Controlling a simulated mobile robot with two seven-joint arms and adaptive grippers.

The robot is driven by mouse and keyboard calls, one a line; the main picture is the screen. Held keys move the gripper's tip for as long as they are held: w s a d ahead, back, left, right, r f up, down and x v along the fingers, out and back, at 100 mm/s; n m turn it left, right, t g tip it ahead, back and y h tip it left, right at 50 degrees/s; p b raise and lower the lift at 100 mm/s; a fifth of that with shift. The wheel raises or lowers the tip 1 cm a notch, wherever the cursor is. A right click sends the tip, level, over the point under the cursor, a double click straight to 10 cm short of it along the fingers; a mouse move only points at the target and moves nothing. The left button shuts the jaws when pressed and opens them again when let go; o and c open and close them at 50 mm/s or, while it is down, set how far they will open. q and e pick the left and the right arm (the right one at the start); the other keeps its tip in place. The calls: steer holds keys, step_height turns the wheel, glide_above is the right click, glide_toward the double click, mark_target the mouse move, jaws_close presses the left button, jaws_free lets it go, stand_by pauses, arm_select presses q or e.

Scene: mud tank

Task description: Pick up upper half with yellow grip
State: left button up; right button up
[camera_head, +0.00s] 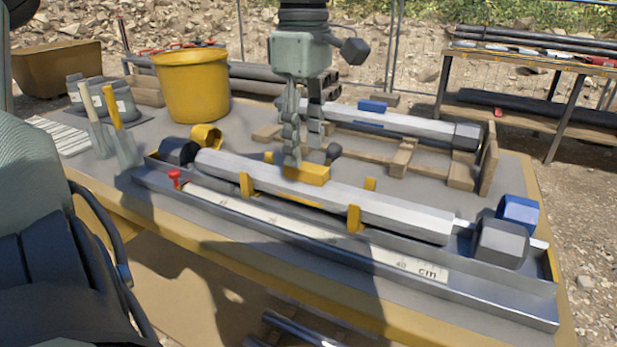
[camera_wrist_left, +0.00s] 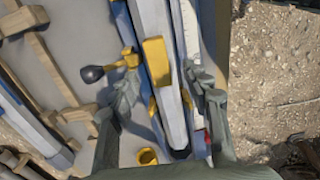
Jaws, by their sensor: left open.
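The upper half (camera_head: 380,208) is a long silver faceted bar lying lengthwise in a grey metal tray (camera_head: 480,300). Its yellow grip (camera_head: 308,175) stands on top near the middle. In the left wrist view the yellow grip (camera_wrist_left: 157,60) and the silver bar (camera_wrist_left: 172,112) run between my fingers. My left gripper (camera_head: 303,148) points down at the grip from above, open, with one finger on each side. In the left wrist view my left gripper (camera_wrist_left: 162,84) straddles the bar. Whether the fingers touch it I cannot tell. My right gripper is not in view.
Yellow brackets (camera_head: 354,218) stand along the bar. A dark cap (camera_head: 500,243) and blue ring (camera_head: 518,210) are at the tray's right end. Behind, a similar bar with a blue grip (camera_head: 373,106) lies on a wooden rack (camera_head: 402,157). A yellow bucket (camera_head: 190,85) and trowels (camera_head: 125,145) stand left.

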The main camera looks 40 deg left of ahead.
mark_target(306, 166)
arm_select(q)
step_height(306, 166, down, 4)
steer(key=shift+w+d+f, duration=0.1)
jaws_close()
stand_by(0.4)
